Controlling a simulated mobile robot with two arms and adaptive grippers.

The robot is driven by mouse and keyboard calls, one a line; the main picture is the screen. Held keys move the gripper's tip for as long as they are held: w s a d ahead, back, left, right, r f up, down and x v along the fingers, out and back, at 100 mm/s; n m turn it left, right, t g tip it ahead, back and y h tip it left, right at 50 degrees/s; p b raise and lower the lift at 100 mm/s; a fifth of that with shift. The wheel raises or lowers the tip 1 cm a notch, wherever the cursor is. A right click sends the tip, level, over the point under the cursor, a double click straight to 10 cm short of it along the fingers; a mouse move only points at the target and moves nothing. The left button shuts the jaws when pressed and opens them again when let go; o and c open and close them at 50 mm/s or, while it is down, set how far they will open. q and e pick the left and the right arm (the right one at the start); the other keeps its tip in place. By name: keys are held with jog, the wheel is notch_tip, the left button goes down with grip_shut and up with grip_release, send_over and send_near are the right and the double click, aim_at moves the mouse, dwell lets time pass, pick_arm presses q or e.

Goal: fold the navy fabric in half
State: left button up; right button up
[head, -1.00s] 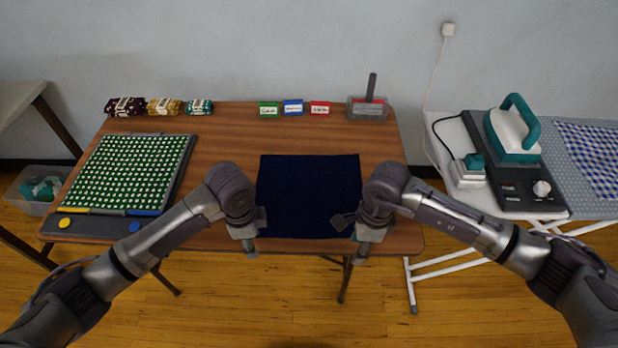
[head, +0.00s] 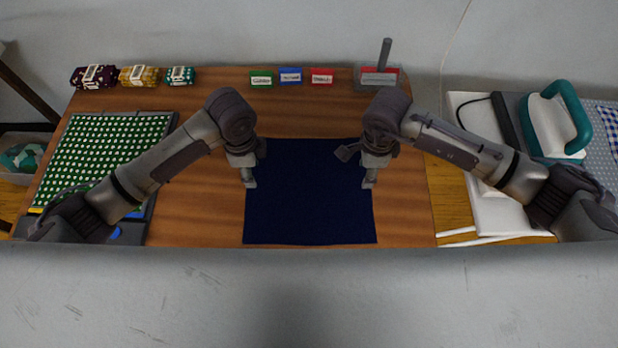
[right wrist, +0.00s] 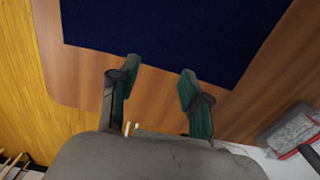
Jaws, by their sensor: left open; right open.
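The navy fabric (head: 309,205) lies flat and spread out as a near-square on the wooden table. It also shows in the right wrist view (right wrist: 185,35), with one edge ahead of the fingertips. My left gripper (head: 250,184) is open and empty by the fabric's left edge. My right gripper (head: 370,182) is open and empty by the fabric's right edge. In the right wrist view the right gripper's fingers (right wrist: 160,78) are spread, with bare wood between them. I cannot tell how high either gripper is above the table.
A board with green dotted fabric (head: 105,150) lies at the left. Fabric bundles (head: 138,75), coloured label blocks (head: 290,76) and a grey container with a handle (head: 379,77) line the table's back. An iron (head: 555,125) stands at the right. Wood behind the navy fabric is clear.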

pick_arm(q)
notch_tip(320, 180, down, 5)
jog(key=shift+w+f, duration=0.15)
jog(key=shift+f, duration=0.05)
pick_arm(e)
jog(key=f, duration=0.5)
jog(key=shift+w+f, duration=0.2)
pick_arm(q)
jog(key=shift+f, duration=0.45)
pick_arm(e)
jog(key=shift+s+f, duration=0.1)
jog(key=shift+f, duration=0.35)
jog(key=shift+f, duration=0.1)
